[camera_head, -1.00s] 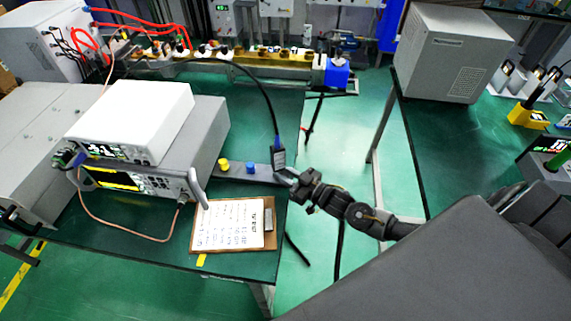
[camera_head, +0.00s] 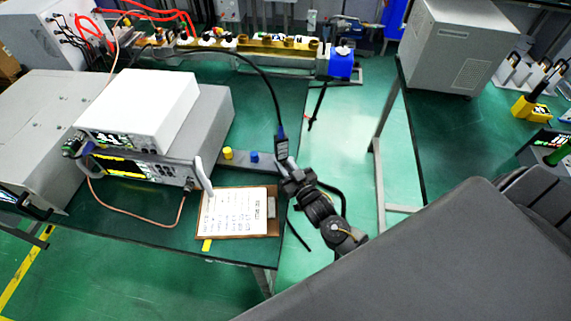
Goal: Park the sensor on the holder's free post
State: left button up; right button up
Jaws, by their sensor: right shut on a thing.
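The sensor (camera_head: 282,148) is a dark block with a pale label and a blue collar, upright, with a black cable rising from its top. My right gripper (camera_head: 287,167) is shut on its lower part, at the right end of the holder. The holder (camera_head: 241,166) is a low grey bar on the bench behind the clipboard. It carries a yellow cap (camera_head: 228,153) and a blue cap (camera_head: 254,157). The free post is hidden or too small to tell, and I cannot tell whether the sensor touches the holder. My left gripper is not in view.
A clipboard (camera_head: 235,213) lies in front of the holder at the green bench's (camera_head: 140,230) right front. Stacked instruments (camera_head: 150,105) stand left of the holder. The black cable (camera_head: 258,75) arches over the bench. A floor gap separates a second bench (camera_head: 465,130) at right.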

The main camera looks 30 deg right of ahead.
jog(key=shift+w+r, duration=0.1)
jog(key=shift+r, duration=0.05)
jog(key=o, duration=1)
jog(key=shift+s+f, duration=0.2)
jog(key=shift+s, duration=0.2)
jog(key=shift+s+d+r+b, duration=0.15)
jog(key=shift+s+b, duration=0.4)
jog(key=shift+s, duration=2)
jog(key=shift+s+d+b, duration=0.15)
jog(key=shift+s+b, duration=0.4)
jog(key=shift+s, duration=1.95)
jog(key=shift+s, duration=0.1)
